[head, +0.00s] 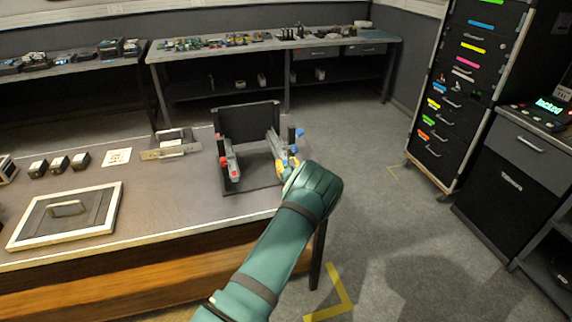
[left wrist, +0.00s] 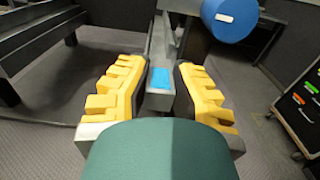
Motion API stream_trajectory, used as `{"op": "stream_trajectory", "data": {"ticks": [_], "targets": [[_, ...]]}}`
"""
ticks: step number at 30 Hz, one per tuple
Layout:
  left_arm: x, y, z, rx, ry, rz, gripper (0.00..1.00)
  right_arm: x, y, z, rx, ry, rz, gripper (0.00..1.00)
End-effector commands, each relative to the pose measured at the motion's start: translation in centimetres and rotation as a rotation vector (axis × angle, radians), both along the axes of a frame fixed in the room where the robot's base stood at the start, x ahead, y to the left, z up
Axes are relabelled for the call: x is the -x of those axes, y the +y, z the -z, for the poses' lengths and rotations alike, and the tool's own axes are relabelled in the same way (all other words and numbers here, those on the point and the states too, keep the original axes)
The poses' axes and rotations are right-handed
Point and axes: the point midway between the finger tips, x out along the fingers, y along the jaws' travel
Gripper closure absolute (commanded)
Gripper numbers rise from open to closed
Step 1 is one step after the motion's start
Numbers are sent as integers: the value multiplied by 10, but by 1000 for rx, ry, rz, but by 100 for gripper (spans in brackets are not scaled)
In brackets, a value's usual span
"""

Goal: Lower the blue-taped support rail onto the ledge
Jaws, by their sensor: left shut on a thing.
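The blue-taped support rail (left wrist: 160,78) is a grey bar with a bright blue patch on its near end, seen between the yellow fingers of my left gripper (left wrist: 161,92) in the left wrist view. The gripper is shut on it. In the head view, the rail (head: 274,143) runs along the right side of a black frame (head: 248,121), and my left gripper (head: 287,166) is at its near end, partly hidden by my wrist. A blue round knob (left wrist: 230,18) is just beyond the right finger. The ledge under the rail is hidden, so I cannot tell whether they touch. My right gripper is out of view.
A second grey rail with red ends (head: 231,160) lies on the frame's left side. A metal bracket (head: 171,146) and a framed panel with a handle (head: 70,213) lie on the bench to the left. Open floor (head: 370,190) lies right of the bench, before a drawer cabinet (head: 462,75).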

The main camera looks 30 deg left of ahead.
Motion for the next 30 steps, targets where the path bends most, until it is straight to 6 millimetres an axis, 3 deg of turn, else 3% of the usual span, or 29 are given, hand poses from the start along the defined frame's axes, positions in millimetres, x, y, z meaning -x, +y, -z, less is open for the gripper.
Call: {"op": "stream_trajectory", "data": {"ticks": [26, 27, 28, 30], "targets": [[1, -1, 4, 3, 3, 0, 100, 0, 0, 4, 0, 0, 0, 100], [1, -1, 4, 2, 3, 0, 66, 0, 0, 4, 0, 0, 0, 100], [1, -1, 4, 2, 3, 0, 56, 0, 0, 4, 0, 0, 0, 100], [1, -1, 4, 2, 3, 0, 53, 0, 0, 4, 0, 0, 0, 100]]}}
